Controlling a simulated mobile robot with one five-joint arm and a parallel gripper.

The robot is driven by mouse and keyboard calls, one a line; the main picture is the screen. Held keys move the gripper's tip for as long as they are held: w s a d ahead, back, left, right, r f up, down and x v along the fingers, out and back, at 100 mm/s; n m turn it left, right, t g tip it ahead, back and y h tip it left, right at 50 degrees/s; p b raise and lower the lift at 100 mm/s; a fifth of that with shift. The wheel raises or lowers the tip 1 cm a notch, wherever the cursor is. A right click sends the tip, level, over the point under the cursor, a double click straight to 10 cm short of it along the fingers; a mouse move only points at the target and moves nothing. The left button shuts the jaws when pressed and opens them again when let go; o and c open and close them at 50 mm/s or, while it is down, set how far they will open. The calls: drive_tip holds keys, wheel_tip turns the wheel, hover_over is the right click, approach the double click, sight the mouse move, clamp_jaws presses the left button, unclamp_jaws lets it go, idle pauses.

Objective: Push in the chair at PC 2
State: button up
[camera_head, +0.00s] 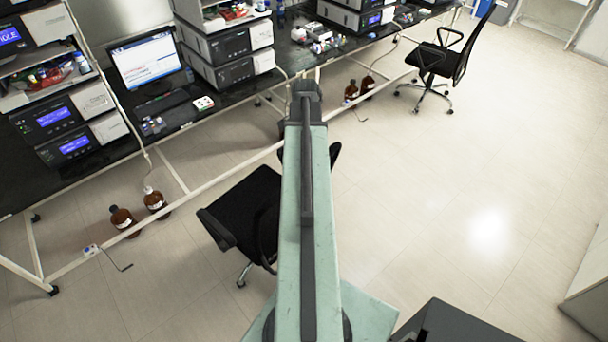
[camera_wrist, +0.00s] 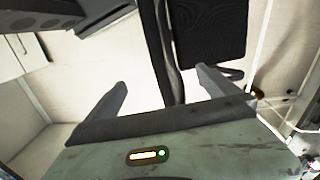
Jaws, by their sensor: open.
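A black office chair (camera_head: 245,208) stands on the floor in front of the bench, partly hidden behind my arm in the head view. Its dark seat (camera_wrist: 208,35) and upright back (camera_wrist: 160,60) show in the wrist view. My gripper (camera_wrist: 162,78) is open, with the chair back's edge showing between its two fingers; I cannot tell whether it touches. The gripper is not clear in the head view. A second black chair (camera_head: 445,58) stands farther along the bench. A lit monitor (camera_head: 146,62) stands on the bench; no PC number is readable.
The black bench (camera_head: 180,117) carries stacked instruments (camera_head: 228,55) and has a pale lower frame bar (camera_head: 210,183). Brown bottles (camera_head: 123,219) stand on the floor near the bar, with more (camera_head: 352,90) farther back. The tiled floor (camera_head: 440,190) to the right is clear.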

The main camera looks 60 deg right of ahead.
wheel_tip(320, 180, down, 13)
drive_tip(key=b, duration=1.2)
drive_tip(key=shift+r, duration=0.2)
clamp_jaws()
drive_tip(key=shift+d, duration=0.1)
